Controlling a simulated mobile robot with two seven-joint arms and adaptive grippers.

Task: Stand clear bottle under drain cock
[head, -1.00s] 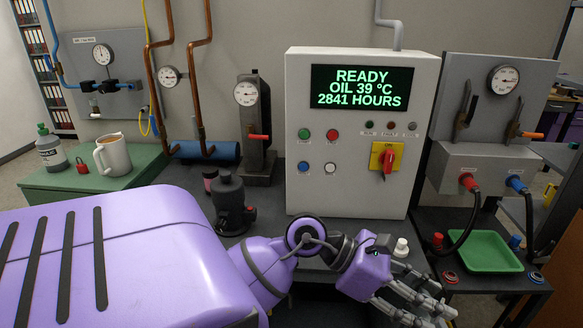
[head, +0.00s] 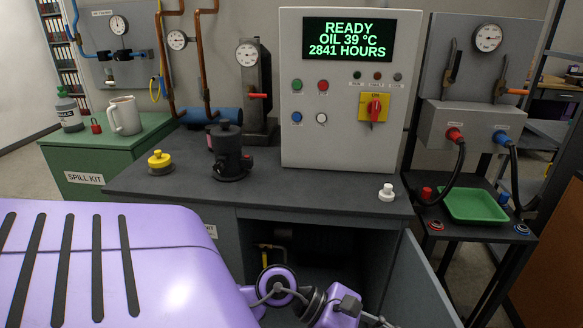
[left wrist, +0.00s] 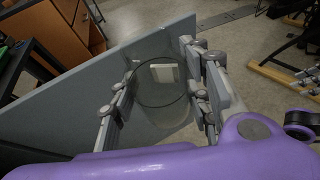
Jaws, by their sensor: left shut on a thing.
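The clear bottle (left wrist: 160,112) shows in the left wrist view as a see-through cylinder with a round rim, a pale patch visible within it. My left gripper (left wrist: 165,98) is shut on it, with fingers on both sides. In the head view only part of this gripper (head: 372,320) shows at the bottom edge, and the bottle is not visible there. A brass-coloured pipe or cock (head: 272,247) shows inside the dark open cabinet under the bench, left of the gripper; its outlet cannot be made out.
The cabinet door (head: 418,285) stands open to the right of the opening; its grey panel (left wrist: 75,85) is close beside the held bottle. The bench top (head: 330,188) carries a yellow-capped item (head: 159,162), a black filter-like unit (head: 230,155) and a white knob (head: 387,192).

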